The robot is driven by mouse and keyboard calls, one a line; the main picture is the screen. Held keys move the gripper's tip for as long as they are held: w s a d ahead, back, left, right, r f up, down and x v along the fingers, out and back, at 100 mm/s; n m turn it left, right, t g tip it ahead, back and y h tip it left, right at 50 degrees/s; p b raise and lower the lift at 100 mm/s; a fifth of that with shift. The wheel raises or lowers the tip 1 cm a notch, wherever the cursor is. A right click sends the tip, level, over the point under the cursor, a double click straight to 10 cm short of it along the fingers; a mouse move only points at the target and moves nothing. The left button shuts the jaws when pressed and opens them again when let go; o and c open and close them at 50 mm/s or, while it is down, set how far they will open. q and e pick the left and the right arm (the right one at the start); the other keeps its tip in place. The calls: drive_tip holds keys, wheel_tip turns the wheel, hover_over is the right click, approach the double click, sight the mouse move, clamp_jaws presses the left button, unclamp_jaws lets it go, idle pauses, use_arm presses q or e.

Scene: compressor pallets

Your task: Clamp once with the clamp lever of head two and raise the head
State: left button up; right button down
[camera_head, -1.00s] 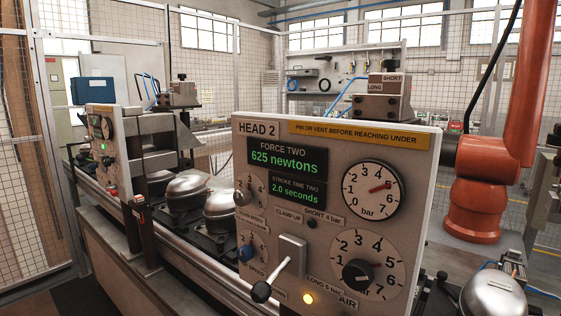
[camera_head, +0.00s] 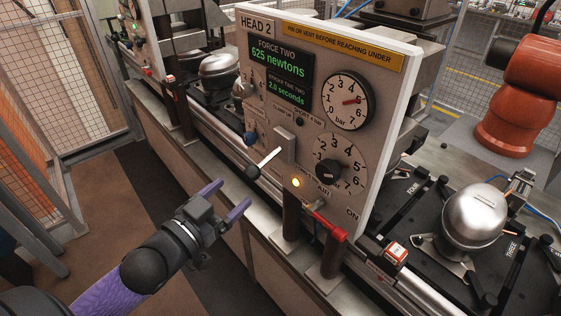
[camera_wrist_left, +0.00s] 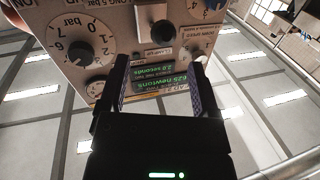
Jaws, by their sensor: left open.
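The head two panel (camera_head: 257,25) is a beige plate reading 625 newtons and 2.0 seconds. Its clamp lever (camera_head: 267,160) is a pale rod with a black ball knob (camera_head: 252,173), sticking out down and left from a grey mount. My left gripper (camera_head: 230,197) is open and empty, just below and left of the knob, apart from it in the picture. In the left wrist view the panel (camera_wrist_left: 120,47) appears upside down; a dark round knob (camera_wrist_left: 161,34) shows beyond and between the open fingers (camera_wrist_left: 158,70). My right gripper is not in view.
A dial with a black knob (camera_head: 326,172) and a lit amber lamp (camera_head: 296,183) are right of the lever. A red-handled valve (camera_head: 330,227) sits below the panel. A silver compressor (camera_head: 474,216) stands at right. Open floor lies at left.

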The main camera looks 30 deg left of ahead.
sight(257, 166)
use_arm(q)
drive_tip(key=w, duration=0.6)
drive_tip(key=w+d+b, duration=0.1)
drive_tip(key=w, duration=0.2)
drive_tip(key=shift+f, duration=0.15)
clamp_jaws()
idle(1.0)
